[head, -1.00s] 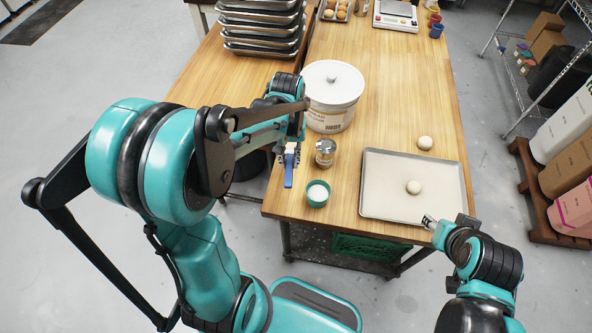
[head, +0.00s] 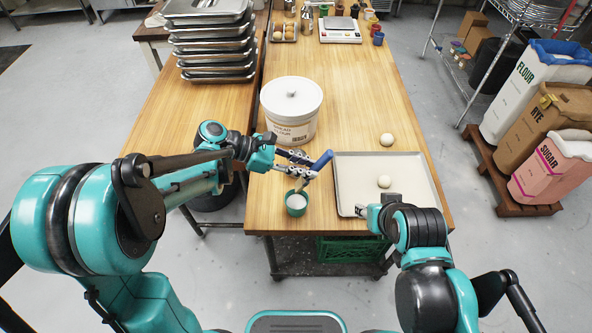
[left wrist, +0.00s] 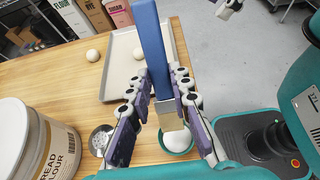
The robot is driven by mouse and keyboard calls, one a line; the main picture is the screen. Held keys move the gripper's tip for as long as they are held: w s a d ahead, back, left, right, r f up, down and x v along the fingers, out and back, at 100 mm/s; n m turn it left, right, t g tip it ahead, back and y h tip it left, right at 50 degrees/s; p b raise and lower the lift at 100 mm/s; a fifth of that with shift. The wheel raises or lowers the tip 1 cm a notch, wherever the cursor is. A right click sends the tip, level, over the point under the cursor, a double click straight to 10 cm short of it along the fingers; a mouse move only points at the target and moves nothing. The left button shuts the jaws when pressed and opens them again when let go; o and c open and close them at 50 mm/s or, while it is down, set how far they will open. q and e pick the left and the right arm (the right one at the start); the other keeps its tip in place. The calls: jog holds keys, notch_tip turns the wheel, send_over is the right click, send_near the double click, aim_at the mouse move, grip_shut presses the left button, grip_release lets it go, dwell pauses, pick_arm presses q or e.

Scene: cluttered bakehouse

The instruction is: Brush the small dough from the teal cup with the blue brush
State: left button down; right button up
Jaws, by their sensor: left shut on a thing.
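My left gripper (head: 306,168) is shut on the blue brush (head: 322,160), above the table behind the teal cup. The brush's blue handle (left wrist: 150,45) fills the middle of the left wrist view, and its pale head (left wrist: 166,113) appears over the cup's rim; I cannot tell whether they touch. The teal cup (head: 296,210) stands upright near the front edge with white contents (left wrist: 176,141). One pale dough ball (head: 385,181) lies on the tray (head: 350,195); another (head: 386,139) lies on the table behind it. My right gripper (head: 367,211) is by the tray's front edge, its jaws unclear.
A white flour tub (head: 290,125) stands behind my left gripper. A metal shaker (left wrist: 101,139) stands beside the cup. Stacked trays (head: 212,45) are at the back left and a scale (head: 340,30) at the back.

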aim_at(298, 184)
pick_arm(q)
notch_tip(298, 184, down, 9)
jog(key=b, duration=0.7)
jog(key=shift+r, duration=0.1)
dwell(0.5)
notch_tip(298, 184, up, 8)
jog(key=p, duration=0.6)
jog(key=shift+r+p, duration=0.2)
jog(key=shift+p, duration=0.1)
jog(key=shift+f, duration=0.15)
dwell(0.6)
